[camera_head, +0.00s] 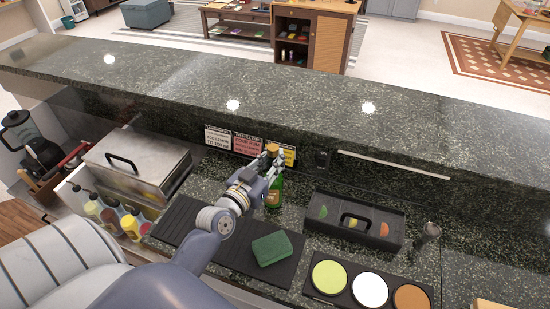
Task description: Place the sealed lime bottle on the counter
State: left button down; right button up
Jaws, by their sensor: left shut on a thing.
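A green bottle (274,193) with an orange-yellow cap stands out beyond my left gripper (270,163). The gripper's fingers are closed around its upper part, and they hide some of the neck. The bottle looks upright, close to the small signs at the back of the lower counter. I cannot tell whether its base touches the surface. The dark speckled stone counter has a raised top ledge (300,98) behind the bottle and a lower work surface (292,222) around it. My right gripper does not show.
A black mat with a green sponge (271,248) lies in front of the bottle. A garnish tray (354,222) and a rimmer with coloured discs (370,290) sit to the right. A steel lidded bin (137,162) and squeeze bottles (110,216) are left. The raised ledge is clear.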

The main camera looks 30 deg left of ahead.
pick_arm(q)
jog(key=shift+r, duration=0.1)
jog(key=c, duration=1.4)
grip_release()
jog(key=shift+f, duration=0.25)
jog(key=shift+c, duration=0.2)
jog(key=shift+s+r, duration=0.1)
jog(key=s+b, duration=0.3)
jog(key=s, duration=0.9)
jog(key=shift+d+r+b, duration=0.15)
jog(key=shift+b, duration=0.2)
